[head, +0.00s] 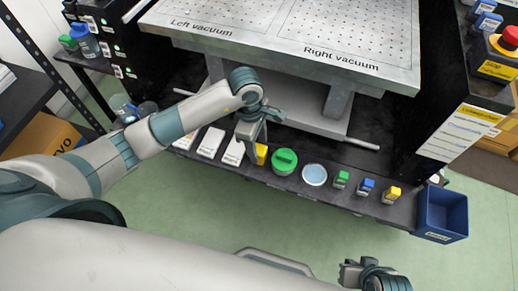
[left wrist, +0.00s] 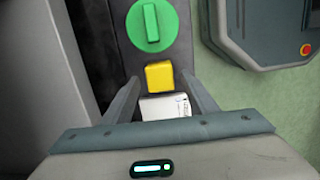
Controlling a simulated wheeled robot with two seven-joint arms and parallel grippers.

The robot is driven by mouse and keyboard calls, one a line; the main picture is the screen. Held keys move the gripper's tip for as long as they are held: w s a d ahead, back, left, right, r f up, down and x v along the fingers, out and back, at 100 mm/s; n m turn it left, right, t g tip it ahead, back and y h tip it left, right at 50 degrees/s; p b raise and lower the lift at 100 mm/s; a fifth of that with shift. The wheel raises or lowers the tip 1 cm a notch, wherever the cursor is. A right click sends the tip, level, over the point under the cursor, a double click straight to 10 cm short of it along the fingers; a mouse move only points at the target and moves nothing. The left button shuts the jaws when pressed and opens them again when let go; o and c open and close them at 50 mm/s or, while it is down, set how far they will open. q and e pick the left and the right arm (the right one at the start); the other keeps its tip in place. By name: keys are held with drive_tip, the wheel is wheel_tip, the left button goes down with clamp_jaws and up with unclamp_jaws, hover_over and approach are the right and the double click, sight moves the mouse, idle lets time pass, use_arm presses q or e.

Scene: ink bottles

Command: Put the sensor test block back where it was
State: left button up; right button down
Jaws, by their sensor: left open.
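A yellow block (head: 262,154), which I take to be the sensor test block, stands on the dark shelf between a white box (head: 233,150) and a green round lid (head: 285,161). My left gripper (head: 253,141) is over the shelf beside the block and partly hides it. In the left wrist view the yellow block (left wrist: 159,76) lies between the fingertips of the open left gripper (left wrist: 160,82), with a gap at each side. My right gripper (head: 372,276) is at the bottom edge of the head view, and its jaws cannot be made out.
On the shelf to the right are a pale round dish (head: 314,174) and small green (head: 341,180), blue (head: 365,187) and yellow (head: 391,195) bottles. A blue bin (head: 441,212) hangs at the shelf's right end. The metal table (head: 290,50) rises behind.

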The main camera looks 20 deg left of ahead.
use_arm(q)
wheel_tip(320, 180, up, 8)
drive_tip(key=a, duration=0.1)
drive_tip(key=shift+d, duration=0.1)
idle(0.8)
